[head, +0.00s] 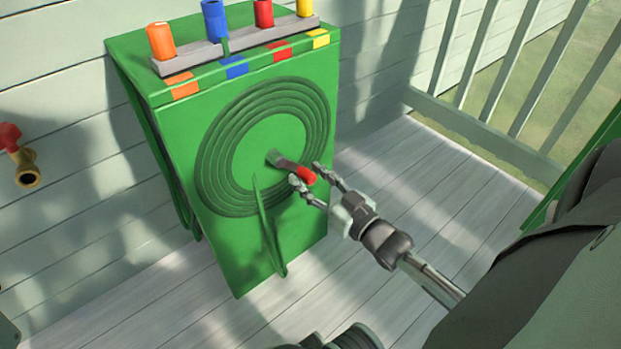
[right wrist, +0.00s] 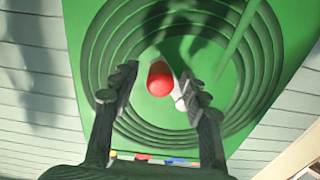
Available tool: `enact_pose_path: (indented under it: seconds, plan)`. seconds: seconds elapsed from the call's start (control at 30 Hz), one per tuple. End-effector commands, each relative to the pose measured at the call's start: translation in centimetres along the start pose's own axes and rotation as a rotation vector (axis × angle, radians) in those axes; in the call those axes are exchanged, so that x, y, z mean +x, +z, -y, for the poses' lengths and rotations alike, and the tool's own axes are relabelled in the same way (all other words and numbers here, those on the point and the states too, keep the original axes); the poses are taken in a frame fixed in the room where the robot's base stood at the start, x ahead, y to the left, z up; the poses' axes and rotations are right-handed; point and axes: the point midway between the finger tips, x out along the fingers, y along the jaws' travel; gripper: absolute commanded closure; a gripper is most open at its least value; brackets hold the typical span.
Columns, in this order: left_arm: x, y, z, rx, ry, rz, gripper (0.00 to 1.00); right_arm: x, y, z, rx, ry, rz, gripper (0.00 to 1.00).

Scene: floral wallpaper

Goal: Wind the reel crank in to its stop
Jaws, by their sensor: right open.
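The hose reel is a green box with a coiled ring of hose (head: 212,150) on its front face, in the middle of the head view. A grey crank arm (head: 281,160) at the reel's centre points right and ends in a red handle (head: 305,175). My right gripper (head: 308,174) is open with its fingers on either side of the red handle. In the right wrist view the red handle (right wrist: 160,79) lies between the two open fingers (right wrist: 158,85), with a gap on each side. My left gripper does not show.
Orange, blue, red and yellow cylinders (head: 161,41) stand on a grey bar atop the box. A brass tap with a red knob (head: 25,165) sticks out of the wall at left. A white railing (head: 485,75) stands at right. The wooden deck (head: 400,190) is bare beside the box.

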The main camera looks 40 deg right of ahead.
Motion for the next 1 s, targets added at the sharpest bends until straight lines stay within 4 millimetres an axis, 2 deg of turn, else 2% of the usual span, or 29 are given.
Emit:
enact_pose_path:
  seconds: [0.17, 0.53, 1.0]
  plan:
    - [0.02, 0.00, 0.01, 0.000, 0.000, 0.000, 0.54, 0.01, -0.01, 0.00, 0.000, 0.000, 0.000, 0.54]
    - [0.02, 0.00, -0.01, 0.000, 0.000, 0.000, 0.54, -0.01, -0.02, 0.01, 0.000, 0.000, 0.000, 0.99]
    - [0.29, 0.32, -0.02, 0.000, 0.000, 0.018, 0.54, 0.32, -0.06, 0.06, 0.022, 0.000, -0.001, 1.00]
